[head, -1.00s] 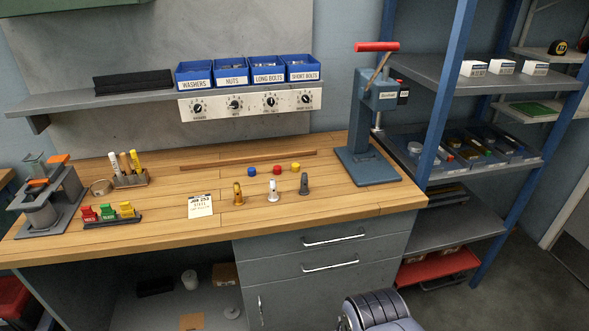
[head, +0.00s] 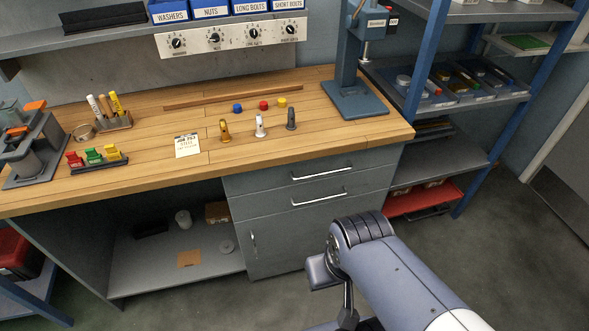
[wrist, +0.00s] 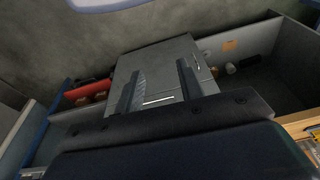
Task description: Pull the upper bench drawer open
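The upper bench drawer (head: 345,167) is shut, flush in the grey cabinet under the right of the bench top. Its silver bar handle (head: 322,172) is in plain sight in the head view. The lower drawer (head: 350,189), with a like handle (head: 318,197), is shut below it. My gripper (wrist: 161,70) is open and empty in the wrist view, its two dark fingers apart before the cabinet front. One drawer handle (wrist: 158,99) shows between the fingers, not touched; I cannot tell which drawer's it is.
The wooden bench top (head: 350,128) overhangs the drawers. A cabinet door (head: 300,240) with an upright handle is below them. A blue shelf rack (head: 420,70) with a red tray (head: 420,198) stands to the right. The floor (head: 480,270) at right is clear.

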